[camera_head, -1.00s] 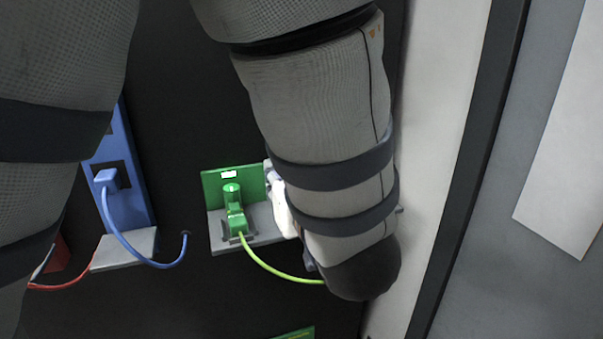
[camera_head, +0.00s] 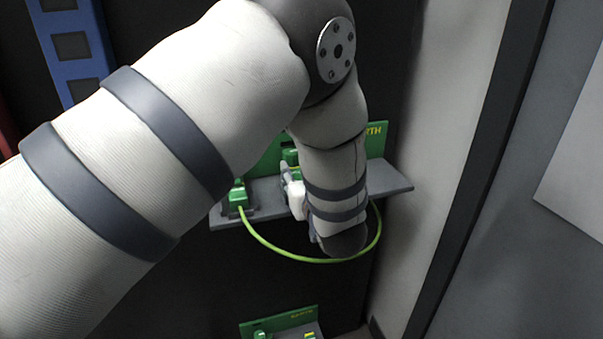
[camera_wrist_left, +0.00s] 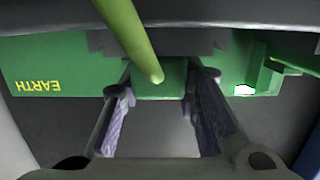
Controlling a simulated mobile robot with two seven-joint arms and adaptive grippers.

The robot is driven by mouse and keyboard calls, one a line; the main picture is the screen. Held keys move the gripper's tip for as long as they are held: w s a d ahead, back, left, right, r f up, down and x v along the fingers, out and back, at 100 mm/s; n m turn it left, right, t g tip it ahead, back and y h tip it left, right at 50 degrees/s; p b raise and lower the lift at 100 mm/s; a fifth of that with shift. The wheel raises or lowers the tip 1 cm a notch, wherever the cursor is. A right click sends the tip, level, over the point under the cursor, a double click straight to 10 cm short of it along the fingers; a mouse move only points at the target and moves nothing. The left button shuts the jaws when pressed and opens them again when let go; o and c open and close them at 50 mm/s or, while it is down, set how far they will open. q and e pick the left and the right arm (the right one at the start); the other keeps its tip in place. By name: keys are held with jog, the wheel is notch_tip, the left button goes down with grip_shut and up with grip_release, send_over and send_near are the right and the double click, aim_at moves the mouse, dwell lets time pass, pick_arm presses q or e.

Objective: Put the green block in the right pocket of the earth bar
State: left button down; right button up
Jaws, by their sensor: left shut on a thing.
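The green earth bar (camera_head: 377,138) with its grey ledge (camera_head: 390,182) stands behind my left arm in the head view; the arm hides its middle. In the left wrist view the bar (camera_wrist_left: 70,75) appears upside down. My left gripper (camera_wrist_left: 160,95) is shut on a green block (camera_wrist_left: 160,80), one finger on each side. My left gripper also shows in the head view (camera_head: 293,190), at the ledge. I cannot tell whether the held block is in a pocket. My right gripper is not in view.
Another green block (camera_head: 237,196) sits at the ledge's left end, with the looping cable (camera_head: 300,259) attached. A blue bar (camera_head: 72,45) is at upper left. A lower green bar (camera_head: 285,320) is at the bottom. A pale wall (camera_head: 425,180) rises at right.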

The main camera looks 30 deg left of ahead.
pick_arm(q)
jog(key=shift+f, duration=0.4)
jog(key=c, duration=1.2)
grip_release()
jog(key=shift+r, duration=0.1)
